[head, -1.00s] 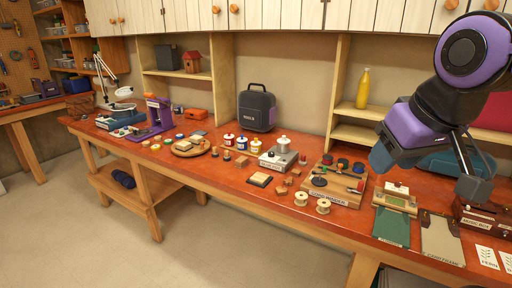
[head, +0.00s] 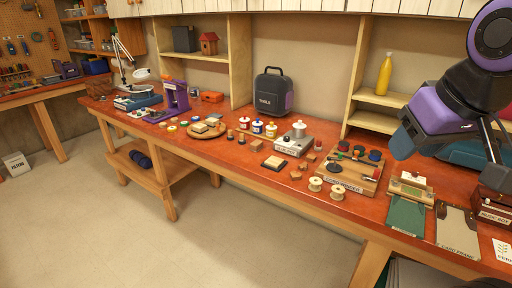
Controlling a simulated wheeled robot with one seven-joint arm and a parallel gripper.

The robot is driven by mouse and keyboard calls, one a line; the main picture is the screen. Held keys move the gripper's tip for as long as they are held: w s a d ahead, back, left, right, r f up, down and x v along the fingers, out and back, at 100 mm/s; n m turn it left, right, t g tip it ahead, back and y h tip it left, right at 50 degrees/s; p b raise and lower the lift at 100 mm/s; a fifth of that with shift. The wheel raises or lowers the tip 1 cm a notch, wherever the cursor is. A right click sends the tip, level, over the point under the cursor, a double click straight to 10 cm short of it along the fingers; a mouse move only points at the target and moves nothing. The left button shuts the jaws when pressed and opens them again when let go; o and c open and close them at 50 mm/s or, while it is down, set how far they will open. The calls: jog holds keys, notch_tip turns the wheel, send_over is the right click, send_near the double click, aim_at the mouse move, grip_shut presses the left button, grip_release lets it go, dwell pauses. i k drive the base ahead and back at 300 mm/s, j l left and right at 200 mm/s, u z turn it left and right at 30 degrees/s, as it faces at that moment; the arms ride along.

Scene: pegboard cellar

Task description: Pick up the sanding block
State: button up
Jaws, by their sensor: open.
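My gripper (head: 490,145) is at the right edge, partly cut off, above the right part of the bench and far from these blocks. It is open, and I see nothing held in it.
Two pale spools (head: 315,184), a wooden board with dark knobs (head: 350,172), a silver hotplate with a pot (head: 293,143) and small jars (head: 257,127) crowd the bench. A black tool case (head: 273,92) stands behind. The floor in front (head: 240,245) is clear.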

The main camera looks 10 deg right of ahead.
aim_at(255, 146)
jog(key=i+z, duration=0.25)
jog(key=i, duration=0.35)
jog(key=i+j+z, duration=0.1)
jog(key=j, duration=0.25)
jog(key=i+j+z, duration=0.1)
jog(key=j, duration=0.25)
jog(key=i+j+z, duration=0.1)
jog(key=i+j, duration=0.15)
jog(key=j, duration=0.15)
jog(key=i+j, duration=0.1)
jog(key=j, duration=0.3)
jog(key=i+j+u, duration=0.1)
jog(key=j, duration=0.25)
jog(key=i+j+u, duration=0.1)
jog(key=j, duration=0.3)
